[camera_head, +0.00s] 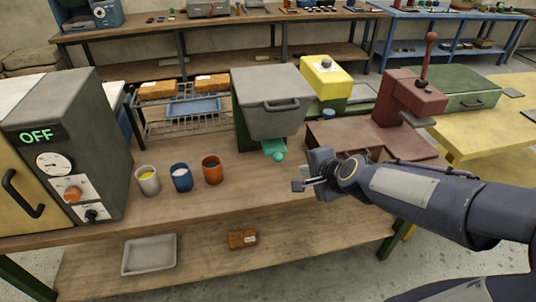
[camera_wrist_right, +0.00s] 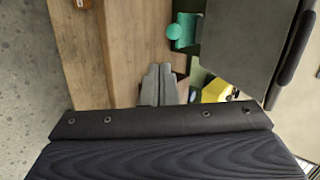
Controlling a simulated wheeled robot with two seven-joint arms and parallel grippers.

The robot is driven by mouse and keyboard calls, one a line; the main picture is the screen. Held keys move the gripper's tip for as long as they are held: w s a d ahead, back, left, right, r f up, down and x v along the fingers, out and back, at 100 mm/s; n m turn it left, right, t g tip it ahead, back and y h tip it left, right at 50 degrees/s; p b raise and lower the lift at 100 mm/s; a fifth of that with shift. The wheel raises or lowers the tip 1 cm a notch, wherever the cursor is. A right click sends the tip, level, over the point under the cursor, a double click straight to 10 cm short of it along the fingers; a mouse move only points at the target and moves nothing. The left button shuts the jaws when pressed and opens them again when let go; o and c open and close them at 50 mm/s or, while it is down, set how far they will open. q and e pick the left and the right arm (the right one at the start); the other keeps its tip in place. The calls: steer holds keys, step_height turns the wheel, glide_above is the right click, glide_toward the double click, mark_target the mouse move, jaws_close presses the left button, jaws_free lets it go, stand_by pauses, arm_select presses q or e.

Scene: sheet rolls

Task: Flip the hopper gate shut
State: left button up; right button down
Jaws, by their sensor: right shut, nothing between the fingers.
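The grey hopper (camera_head: 272,100) stands on the workbench, with a dark handle on its front. The teal gate (camera_head: 272,147) sticks out under the hopper's lower front and ends in a round knob. The gate also shows in the right wrist view (camera_wrist_right: 185,28), at the top beside the hopper (camera_wrist_right: 240,45). My right gripper (camera_head: 303,185) is in front of the gate and a little to its right, apart from it. Its fingers (camera_wrist_right: 158,85) are shut and empty in the right wrist view. My left gripper is not in view.
White, blue and orange cups (camera_head: 212,170) stand left of the gate. A grey machine reading OFF (camera_head: 75,150) is at the left. A red press (camera_head: 410,95) stands right of the hopper. The bench front (camera_head: 240,195) is clear.

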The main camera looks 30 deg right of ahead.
steer(key=b, duration=0.2)
glide_toward(280, 152)
step_height(280, 152, down, 4)
steer(key=a, duration=0.1)
steer(key=shift+w+f+p, duration=0.25)
steer(key=shift+w+p, duration=0.1)
steer(key=shift+w, duration=0.85)
steer(key=shift+w+d+p, duration=0.2)
steer(key=shift+w, duration=0.7)
steer(key=shift+w+d+p, duration=0.2)
steer(key=shift+w+d, duration=0.05)
steer(key=shift+w, duration=0.7)
steer(key=shift+s, duration=0.1)
